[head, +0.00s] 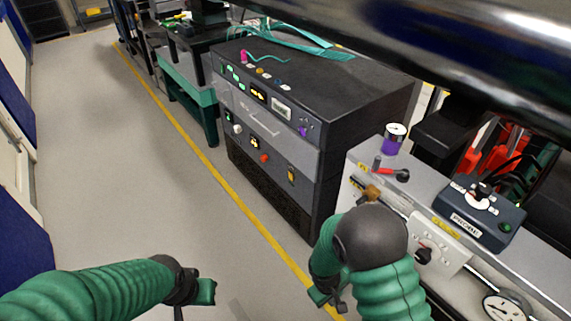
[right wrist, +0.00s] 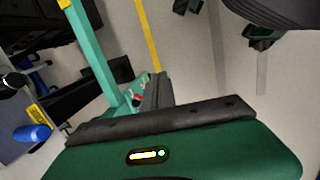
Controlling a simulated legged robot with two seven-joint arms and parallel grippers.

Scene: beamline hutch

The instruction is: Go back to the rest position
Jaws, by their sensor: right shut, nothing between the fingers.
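My right arm comes in at the bottom right of the head view, over the floor edge of the grey bench. Its gripper (head: 326,296) points down and left, partly hidden by the arm. In the right wrist view the closed fingers (right wrist: 152,92) show beyond the green gripper body, with nothing between them. My left arm reaches in from the lower left of the head view. Its gripper (head: 205,292) hangs over bare floor, and its jaws are too small and turned away to read. Both grippers are clear of the bench and cabinet.
A dark instrument cabinet (head: 350,95) stands at centre. The grey bench (head: 362,152) at right carries a purple-and-white canister (head: 394,139), a red-handled valve (head: 390,173), a control box (head: 478,213) and a dial gauge (head: 505,306). A shiny pipe (head: 440,45) crosses above. Floor at left is free.

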